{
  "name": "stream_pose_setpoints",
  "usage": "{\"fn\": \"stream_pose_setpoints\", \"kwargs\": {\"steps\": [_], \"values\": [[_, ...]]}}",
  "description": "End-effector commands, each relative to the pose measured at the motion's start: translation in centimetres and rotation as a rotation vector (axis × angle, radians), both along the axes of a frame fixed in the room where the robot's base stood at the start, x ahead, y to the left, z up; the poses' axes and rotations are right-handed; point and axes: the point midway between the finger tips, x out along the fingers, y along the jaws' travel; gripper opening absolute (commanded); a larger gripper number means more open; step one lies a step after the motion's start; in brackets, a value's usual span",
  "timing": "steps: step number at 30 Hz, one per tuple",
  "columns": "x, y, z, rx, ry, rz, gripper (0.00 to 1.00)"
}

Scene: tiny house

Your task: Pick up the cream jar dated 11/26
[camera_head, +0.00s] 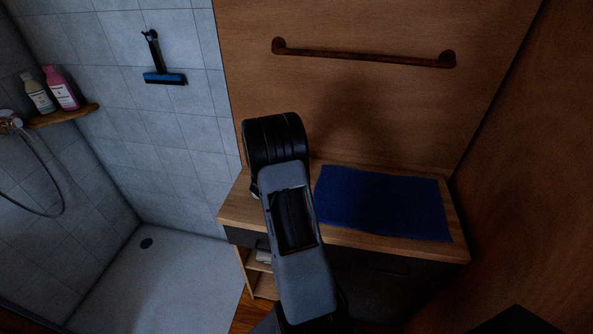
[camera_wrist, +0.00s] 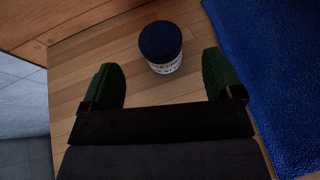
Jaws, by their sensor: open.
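In the wrist view a small jar (camera_wrist: 161,47) with a dark blue lid and a white printed label stands upright on the wooden counter (camera_wrist: 95,55). The print on the label is too small to read, so I cannot tell its date. My gripper (camera_wrist: 162,80) is open, with its two green-padded fingers apart. The jar stands just beyond the fingertips, roughly centred between them, and nothing is held. In the head view my arm hides the jar and the gripper.
A blue towel (camera_head: 385,203) lies on the counter (camera_head: 237,207), to the right of the jar. A wooden wall with a towel bar (camera_head: 362,56) rises behind. A shower with a squeegee (camera_head: 160,62) and a shelf (camera_head: 65,115) of two bottles is at the left.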

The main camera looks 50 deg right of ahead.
Motion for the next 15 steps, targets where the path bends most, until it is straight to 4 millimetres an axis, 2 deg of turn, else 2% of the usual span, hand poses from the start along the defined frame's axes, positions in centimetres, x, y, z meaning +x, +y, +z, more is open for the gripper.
{"fn": "stream_pose_setpoints", "kwargs": {"steps": [8,15], "values": [[0.5,-1.5,-0.5,0.001,0.000,-0.001,0.86],[1.4,-4.4,-1.6,0.001,0.001,-0.001,0.86]]}}
